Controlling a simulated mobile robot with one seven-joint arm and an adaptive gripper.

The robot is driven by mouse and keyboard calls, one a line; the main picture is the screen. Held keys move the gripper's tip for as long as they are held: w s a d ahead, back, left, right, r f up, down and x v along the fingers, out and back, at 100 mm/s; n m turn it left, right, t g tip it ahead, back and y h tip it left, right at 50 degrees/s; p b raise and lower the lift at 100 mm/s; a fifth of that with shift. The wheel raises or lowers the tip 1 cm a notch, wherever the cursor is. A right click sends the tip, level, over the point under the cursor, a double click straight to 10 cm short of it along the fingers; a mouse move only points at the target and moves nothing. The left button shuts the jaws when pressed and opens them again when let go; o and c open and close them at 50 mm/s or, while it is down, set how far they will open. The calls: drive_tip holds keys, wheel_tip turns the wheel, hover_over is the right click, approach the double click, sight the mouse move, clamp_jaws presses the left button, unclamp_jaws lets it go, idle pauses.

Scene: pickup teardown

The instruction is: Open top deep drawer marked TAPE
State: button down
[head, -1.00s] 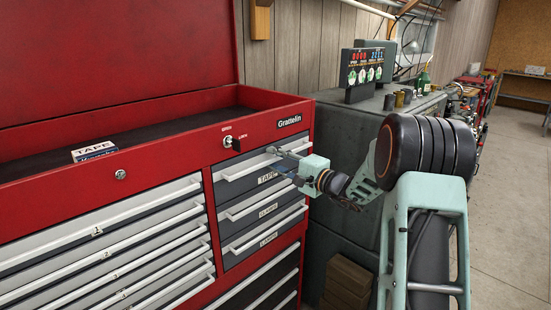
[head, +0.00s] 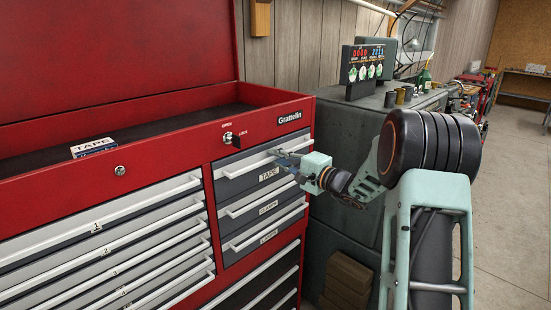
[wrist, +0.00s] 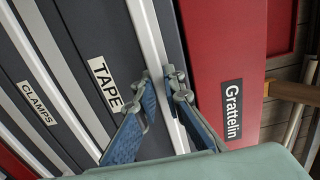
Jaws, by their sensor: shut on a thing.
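The top deep drawer (head: 238,186) of the red tool chest has a dark grey front with a white label reading TAPE (head: 268,175). The label also shows in the wrist view (wrist: 105,85). The drawer looks shut, flush with the chest front. Its pale bar handle (head: 240,168) runs along the top edge. My gripper (head: 278,154) is at the right half of this handle. In the wrist view, my two fingers (wrist: 163,90) stand on either side of the handle bar (wrist: 150,40) and are shut on it. The fingertips partly hide the bar.
A key (head: 235,141) sits in the lock above the drawer, beside OPEN and LOCK marks. Two more drawers, one marked CLAMPS (wrist: 37,103), lie below. A tape box (head: 94,148) lies in the open top tray. A dark grey cabinet (head: 345,125) stands to the right.

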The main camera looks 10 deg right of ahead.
drive_tip(key=b+v, duration=1.5)
drive_tip(key=v, duration=1.6)
drive_tip(key=c, duration=2)
unclamp_jaws()
drive_tip(key=v, duration=1.2)
drive_tip(key=shift+r, duration=0.1)
